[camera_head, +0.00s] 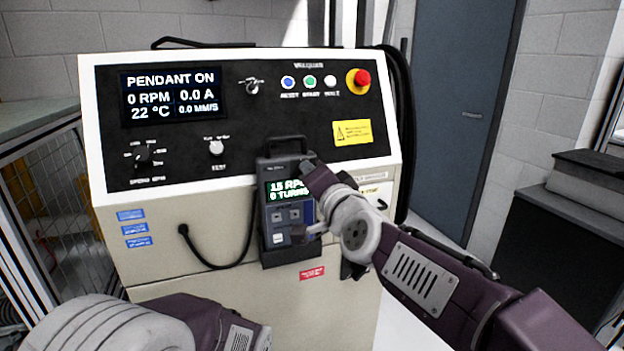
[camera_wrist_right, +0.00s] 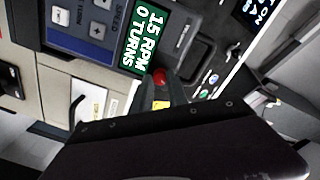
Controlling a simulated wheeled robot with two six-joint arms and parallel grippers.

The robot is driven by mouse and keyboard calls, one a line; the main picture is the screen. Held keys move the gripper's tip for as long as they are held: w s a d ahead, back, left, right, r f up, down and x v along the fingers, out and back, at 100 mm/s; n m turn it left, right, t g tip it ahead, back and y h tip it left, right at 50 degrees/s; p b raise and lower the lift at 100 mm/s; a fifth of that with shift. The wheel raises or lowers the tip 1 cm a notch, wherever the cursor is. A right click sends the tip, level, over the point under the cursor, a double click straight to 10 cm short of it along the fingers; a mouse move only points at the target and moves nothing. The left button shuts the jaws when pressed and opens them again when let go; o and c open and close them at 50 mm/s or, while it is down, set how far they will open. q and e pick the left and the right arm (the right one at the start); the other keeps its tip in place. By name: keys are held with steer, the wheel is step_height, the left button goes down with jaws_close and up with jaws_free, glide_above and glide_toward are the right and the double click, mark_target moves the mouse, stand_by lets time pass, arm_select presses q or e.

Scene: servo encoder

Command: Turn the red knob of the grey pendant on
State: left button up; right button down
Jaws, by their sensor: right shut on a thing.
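The dark grey pendant (camera_head: 284,145) hangs upright on the front of the cream machine cabinet. Its lit screen (camera_head: 277,190) reads "15 RP..." and "0 TURNS" in the head view; the wrist view shows "15 RPM, 0 TURNS" on the screen (camera_wrist_right: 140,40). My right gripper (camera_head: 308,170) is at the pendant's upper right and covers part of it. In the right wrist view, the red knob (camera_wrist_right: 159,76) shows between the fingertips of my right gripper (camera_wrist_right: 160,84), which is shut on it. The knob is hidden in the head view. My left gripper is out of view; only my left arm shows.
The cabinet's display (camera_head: 172,93) reads "PENDANT ON" and "0 RPM". A red emergency stop (camera_head: 361,78) sits at the panel's upper right. A black cable (camera_head: 225,266) loops left of the pendant. A mesh fence (camera_head: 60,220) stands at left.

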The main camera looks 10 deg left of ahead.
steer(key=shift+m, duration=0.8)
steer(key=c, duration=1.3)
jaws_free()
steer(key=shift+d, duration=0.1)
steer(key=v, duration=0.9)
